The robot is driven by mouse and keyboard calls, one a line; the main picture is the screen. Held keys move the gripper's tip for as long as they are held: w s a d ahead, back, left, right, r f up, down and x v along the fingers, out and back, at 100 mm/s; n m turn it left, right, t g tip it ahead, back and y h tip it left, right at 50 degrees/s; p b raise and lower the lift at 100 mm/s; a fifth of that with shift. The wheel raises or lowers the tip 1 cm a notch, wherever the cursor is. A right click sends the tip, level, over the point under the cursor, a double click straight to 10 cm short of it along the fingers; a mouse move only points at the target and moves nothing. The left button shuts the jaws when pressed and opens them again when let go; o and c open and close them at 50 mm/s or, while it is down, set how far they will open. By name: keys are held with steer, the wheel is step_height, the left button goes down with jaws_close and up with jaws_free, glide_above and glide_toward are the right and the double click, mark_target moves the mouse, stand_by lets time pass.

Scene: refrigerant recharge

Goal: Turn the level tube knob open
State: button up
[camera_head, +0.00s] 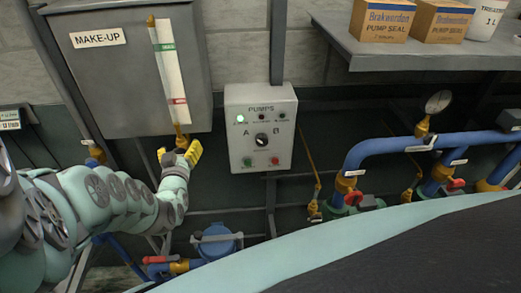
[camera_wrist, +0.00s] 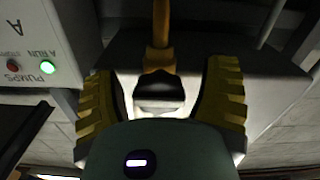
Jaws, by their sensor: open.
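The grey make-up tank (camera_head: 120,80) carries a white level tube (camera_head: 170,75) with a green and a red mark. A brass fitting (camera_head: 181,130) sits below the tube. My gripper (camera_head: 179,155) is just under the fitting, with its yellow fingers apart. In the wrist view, a dark knob (camera_wrist: 159,92) on the brass fitting (camera_wrist: 157,60) lies between the open ribbed fingers of my gripper (camera_wrist: 161,88). A gap shows on both sides of the knob. Whether either finger touches it deeper down is hidden.
The pumps control box (camera_head: 261,140) is right of my gripper, with a lit green lamp (camera_head: 240,118). It also shows in the wrist view (camera_wrist: 45,40). Blue pipes (camera_head: 400,146) with red-handled valves run at right. A blue round fitting (camera_head: 215,243) stands below.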

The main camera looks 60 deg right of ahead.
stand_by(0.3)
jaws_close()
stand_by(0.5)
